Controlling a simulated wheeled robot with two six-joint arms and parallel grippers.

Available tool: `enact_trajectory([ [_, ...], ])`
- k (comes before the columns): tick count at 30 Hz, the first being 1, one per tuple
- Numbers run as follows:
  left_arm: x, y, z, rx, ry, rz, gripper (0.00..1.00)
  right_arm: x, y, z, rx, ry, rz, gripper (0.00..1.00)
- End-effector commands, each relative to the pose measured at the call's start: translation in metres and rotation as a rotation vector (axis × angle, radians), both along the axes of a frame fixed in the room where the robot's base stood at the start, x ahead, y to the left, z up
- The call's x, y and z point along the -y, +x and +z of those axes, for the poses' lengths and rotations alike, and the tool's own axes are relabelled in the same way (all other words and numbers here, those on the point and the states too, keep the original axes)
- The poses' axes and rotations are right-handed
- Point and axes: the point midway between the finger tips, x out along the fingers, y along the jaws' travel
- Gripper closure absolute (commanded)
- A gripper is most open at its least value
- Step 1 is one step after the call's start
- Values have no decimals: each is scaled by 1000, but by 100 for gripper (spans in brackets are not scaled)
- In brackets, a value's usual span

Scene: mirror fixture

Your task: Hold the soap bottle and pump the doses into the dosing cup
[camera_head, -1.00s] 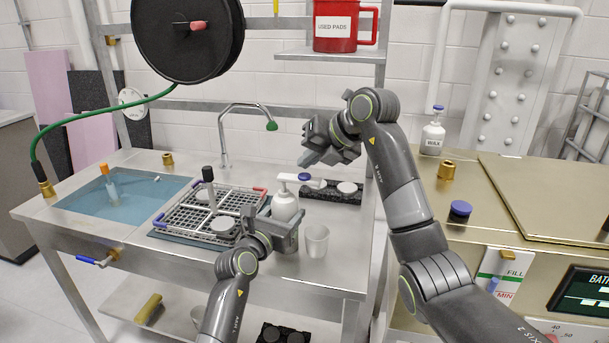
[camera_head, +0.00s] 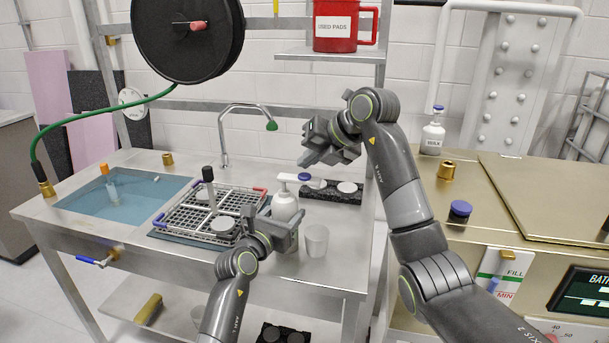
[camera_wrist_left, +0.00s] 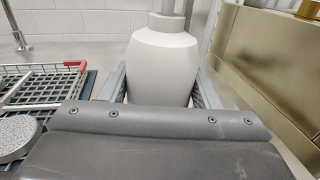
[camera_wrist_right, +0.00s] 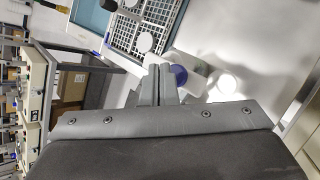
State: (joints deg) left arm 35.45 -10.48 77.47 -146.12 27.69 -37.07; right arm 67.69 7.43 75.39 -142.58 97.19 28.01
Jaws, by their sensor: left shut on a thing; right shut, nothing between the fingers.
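The white soap bottle (camera_head: 285,206) stands upright on the steel bench, its white pump at the top with a blue part beside it. My left gripper (camera_head: 284,226) is shut around the bottle's body; the left wrist view shows the bottle (camera_wrist_left: 160,62) between its fingers. The clear dosing cup (camera_head: 316,241) stands on the bench just right of the bottle; it shows as a bright round shape in the right wrist view (camera_wrist_right: 226,84). My right gripper (camera_head: 310,160) is shut and empty, above the pump and apart from it in the head view. A blue round top (camera_wrist_right: 180,75) shows beside its fingertips.
A wire rack (camera_head: 187,226) with round grey pads stands left of the bottle. A dark tray with pads (camera_head: 347,187) lies behind it. The bench's front right is clear.

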Motion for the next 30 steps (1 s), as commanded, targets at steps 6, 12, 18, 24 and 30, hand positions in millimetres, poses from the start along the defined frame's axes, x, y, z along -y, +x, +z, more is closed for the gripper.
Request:
enact_trajectory([
  [6, 0, 0, 0, 0, 0, 0, 77, 0, 0, -3, -1, 0, 0, 100],
  [12, 0, 0, 0, 0, 0, 0, 77, 0, 0, -8, 0, 0, 0, 100],
  [18, 0, 0, 0, 0, 0, 0, 77, 0, 0, -8, 0, 0, 0, 100],
  [24, 0, 0, 0, 0, 0, 0, 77, 0, 0, -9, 0, 0, 0, 100],
  [30, 0, 0, 0, 0, 0, 0, 77, 0, 0, -12, -1, 0, 1, 100],
])
